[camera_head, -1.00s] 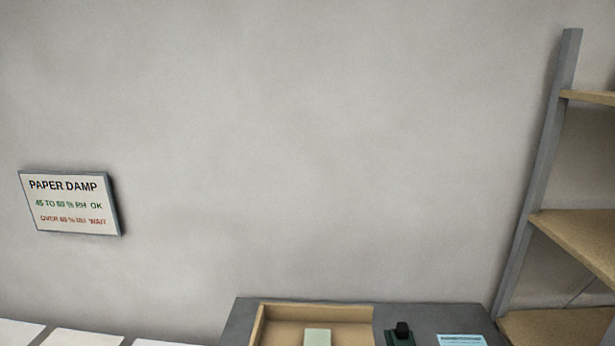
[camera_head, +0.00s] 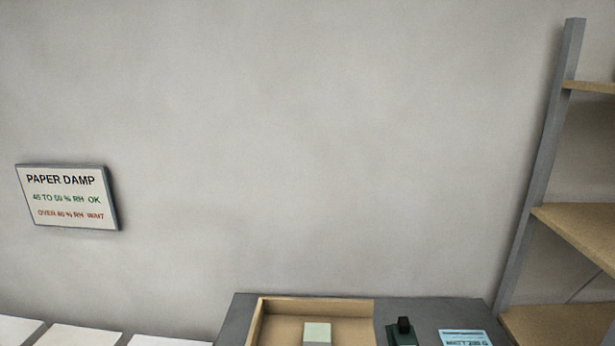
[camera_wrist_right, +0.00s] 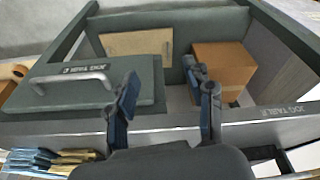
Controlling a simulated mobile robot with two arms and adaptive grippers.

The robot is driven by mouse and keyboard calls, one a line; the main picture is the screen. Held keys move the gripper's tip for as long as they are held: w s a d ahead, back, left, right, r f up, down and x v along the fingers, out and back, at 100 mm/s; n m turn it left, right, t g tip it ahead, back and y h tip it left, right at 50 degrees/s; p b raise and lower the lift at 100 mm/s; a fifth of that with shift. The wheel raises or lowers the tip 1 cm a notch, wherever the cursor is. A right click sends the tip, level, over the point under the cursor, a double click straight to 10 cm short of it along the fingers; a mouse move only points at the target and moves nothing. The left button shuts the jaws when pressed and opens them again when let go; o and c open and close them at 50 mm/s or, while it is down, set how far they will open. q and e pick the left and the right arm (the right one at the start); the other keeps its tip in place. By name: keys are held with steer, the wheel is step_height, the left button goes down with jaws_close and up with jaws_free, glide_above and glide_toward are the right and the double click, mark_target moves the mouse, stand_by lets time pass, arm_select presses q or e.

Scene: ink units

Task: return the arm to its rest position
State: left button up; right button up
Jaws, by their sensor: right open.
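My right gripper (camera_wrist_right: 165,105) shows in the right wrist view with its two dark blue fingers apart and nothing between them. It is over the front edge of a grey bin-like unit (camera_wrist_right: 205,133) marked "JOG TABLE". No arm or gripper shows in the head view, and my left gripper is in neither view.
In the right wrist view, a brown block (camera_wrist_right: 222,68) and a wooden panel (camera_wrist_right: 135,42) are in the unit, beside a grey lid with a handle (camera_wrist_right: 75,85). The head view shows a wooden tray (camera_head: 257,325), shelves (camera_head: 575,225) and a "PAPER DAMP" sign (camera_head: 66,197).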

steer(key=s+f+g+b, duration=0.15)
steer(key=s+f, duration=0.25)
steer(key=f, duration=0.9)
steer(key=s+f+b, duration=0.3)
steer(key=f, duration=1)
steer(key=s+d+f+b, duration=0.2)
steer(key=s+d+f, duration=0.1)
steer(key=s+f, duration=0.8)
steer(key=shift+s+d+f+b, duration=0.15)
steer(key=shift+s+f+b, duration=0.25)
steer(key=shift+s, duration=0.6)
